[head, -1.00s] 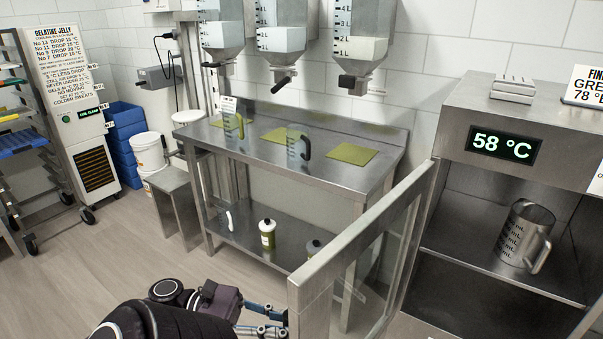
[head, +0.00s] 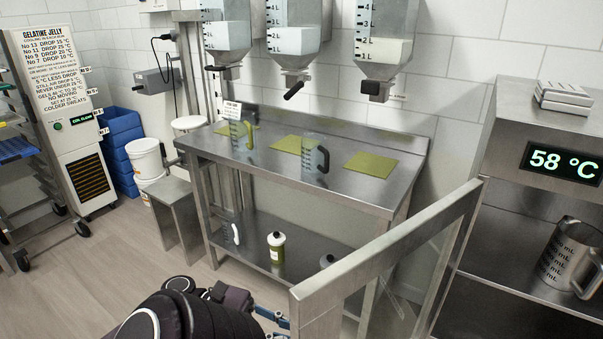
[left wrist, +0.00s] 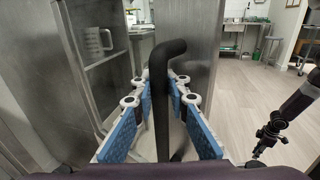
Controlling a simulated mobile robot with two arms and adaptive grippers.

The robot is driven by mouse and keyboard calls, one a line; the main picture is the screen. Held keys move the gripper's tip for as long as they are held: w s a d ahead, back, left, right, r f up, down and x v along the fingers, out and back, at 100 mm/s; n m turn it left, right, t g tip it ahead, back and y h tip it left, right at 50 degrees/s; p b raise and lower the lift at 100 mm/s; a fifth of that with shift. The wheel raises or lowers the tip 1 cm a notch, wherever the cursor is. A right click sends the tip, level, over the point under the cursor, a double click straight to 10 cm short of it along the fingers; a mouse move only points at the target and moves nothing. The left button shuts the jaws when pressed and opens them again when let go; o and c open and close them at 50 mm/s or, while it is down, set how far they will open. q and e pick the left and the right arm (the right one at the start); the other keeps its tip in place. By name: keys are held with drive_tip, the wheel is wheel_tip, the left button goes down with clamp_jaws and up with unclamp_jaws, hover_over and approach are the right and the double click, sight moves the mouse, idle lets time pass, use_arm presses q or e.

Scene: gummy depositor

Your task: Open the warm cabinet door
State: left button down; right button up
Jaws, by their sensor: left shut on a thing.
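The warm cabinet (head: 520,150) stands at the right in the head view, its display reading 58 °C. Its steel-framed glass door (head: 385,250) stands wide open, swung out towards me. A steel measuring jug (head: 568,258) sits on the cabinet shelf and shows in the left wrist view (left wrist: 98,42). My left gripper (left wrist: 158,100) is shut on the black door handle (left wrist: 164,75), with blue finger pads on either side of it. In the head view the left gripper is at the door's near end, largely hidden by my arm.
A steel table (head: 330,180) with green mats and jugs stands behind the door, bottles on its lower shelf. Hoppers (head: 385,40) hang above it. A small stool (head: 178,210) and a cooling unit (head: 75,120) are left. The floor (head: 90,290) at front left is clear.

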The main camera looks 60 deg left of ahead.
use_arm(q)
drive_tip(key=shift+s+f, duration=0.15)
drive_tip(key=shift+f, duration=0.05)
drive_tip(key=c, duration=2.2)
unclamp_jaws()
drive_tip(key=shift+c, duration=0.2)
drive_tip(key=o, duration=0.3)
drive_tip(key=shift+s+r, duration=0.1)
drive_tip(key=shift+s, duration=0.1)
drive_tip(key=shift+w, duration=0.1)
drive_tip(key=shift+a, duration=0.1)
drive_tip(key=v, duration=1.2)
